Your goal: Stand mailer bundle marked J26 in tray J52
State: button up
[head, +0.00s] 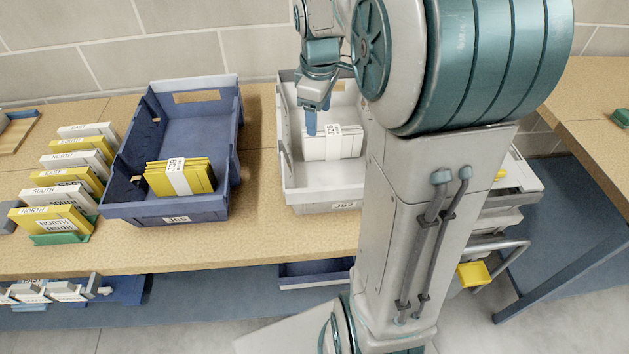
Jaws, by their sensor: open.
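The white mailer bundle marked J26 (348,146) is inside the pale grey tray J52 (325,199), towards its middle. It appears to stand on edge, with its band and label facing me. My gripper (311,124) points down into the tray at the bundle's left top part. It is open, with a blue finger close to the bundle; I cannot tell whether it touches. My arm hides the tray's right side.
A blue tray J65 (177,208) with a yellow bundle marked J39 (181,177) stands to the left. Several white and yellow labelled bundles (68,190) line the left of the wooden bench (250,235). A grey cart with a yellow bin (473,274) is at right.

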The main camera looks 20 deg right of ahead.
jog(key=s+a+m, duration=0.2)
jog(key=s+m, duration=0.1)
jog(key=s, duration=0.2)
jog(key=s+a+f+m+t, duration=0.1)
jog(key=s+a+m, duration=0.2)
jog(key=s, duration=0.3)
jog(key=s+a+m+t, duration=0.1)
jog(key=s+a+m, duration=0.2)
jog(key=s, duration=0.3)
jog(key=shift+f+m, duration=0.2)
jog(key=shift+m, duration=0.1)
jog(key=shift+s+a, duration=0.15)
